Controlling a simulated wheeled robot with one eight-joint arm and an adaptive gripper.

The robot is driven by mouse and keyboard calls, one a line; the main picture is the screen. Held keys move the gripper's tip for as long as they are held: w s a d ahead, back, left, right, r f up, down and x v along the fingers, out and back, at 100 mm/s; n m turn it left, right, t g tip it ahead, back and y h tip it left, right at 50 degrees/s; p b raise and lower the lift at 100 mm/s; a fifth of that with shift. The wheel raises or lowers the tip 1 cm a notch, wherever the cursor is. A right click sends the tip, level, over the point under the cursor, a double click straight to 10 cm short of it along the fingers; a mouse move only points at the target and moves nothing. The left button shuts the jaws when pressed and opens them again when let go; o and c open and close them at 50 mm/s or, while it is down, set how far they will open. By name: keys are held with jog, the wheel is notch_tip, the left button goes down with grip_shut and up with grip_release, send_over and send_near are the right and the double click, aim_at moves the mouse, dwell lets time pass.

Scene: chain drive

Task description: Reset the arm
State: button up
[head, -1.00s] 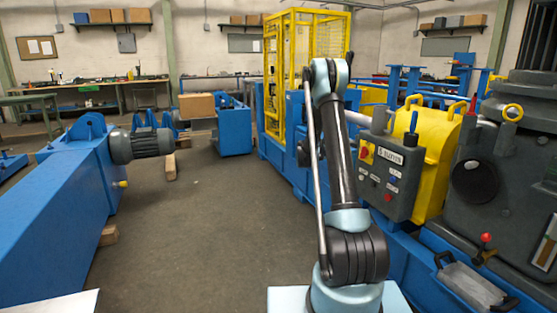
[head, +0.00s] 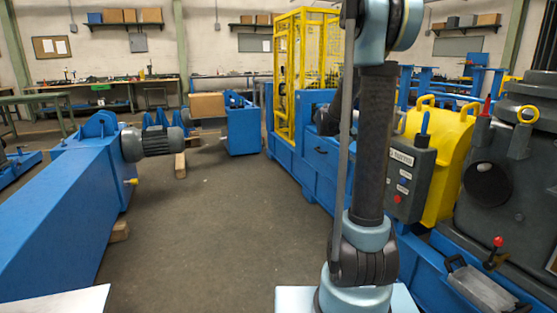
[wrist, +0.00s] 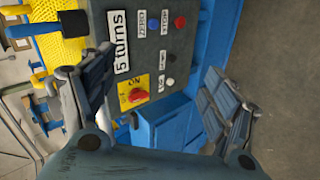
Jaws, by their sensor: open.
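My gripper (wrist: 155,78) shows in the wrist view with its two padded fingers spread wide and nothing between them. Beyond the fingers is a grey control box (wrist: 185,40) labelled "5 turns", apart from them as far as I can tell. It carries a red switch on a yellow ON plate (wrist: 134,91), a blue button, a red button and a white button. In the head view the same control box (head: 405,180) stands right of my arm, partly behind it. My arm rises upright and its upper joint leaves the top of the picture. My gripper cannot be made out there.
A yellow guard (head: 448,165) and a dark grey machine (head: 515,165) stand at the right. A yellow cage (head: 305,75) is behind my arm. A blue beam (head: 65,215) with a grey motor (head: 152,143) lies left. The floor (head: 215,220) between is clear.

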jog(key=s+a+f+y, duration=0.3)
jog(key=s+a+f, duration=0.1)
jog(key=s, duration=0.8)
jog(key=s+a+f+m+g+y, duration=0.1)
jog(key=s+a+f+y, duration=0.2)
jog(key=s+a, duration=0.4)
jog(key=s+a+f+y, duration=0.3)
jog(key=s+a+f, duration=0.2)
jog(key=s, duration=1.4)
jog(key=shift+a+m+y, duration=0.3)
jog(key=shift+a, duration=0.05)
jog(key=shift+w, duration=0.15)
jog(key=shift+w+f, duration=0.2)
jog(key=shift+w, duration=0.1)
jog(key=shift+c, duration=0.2)
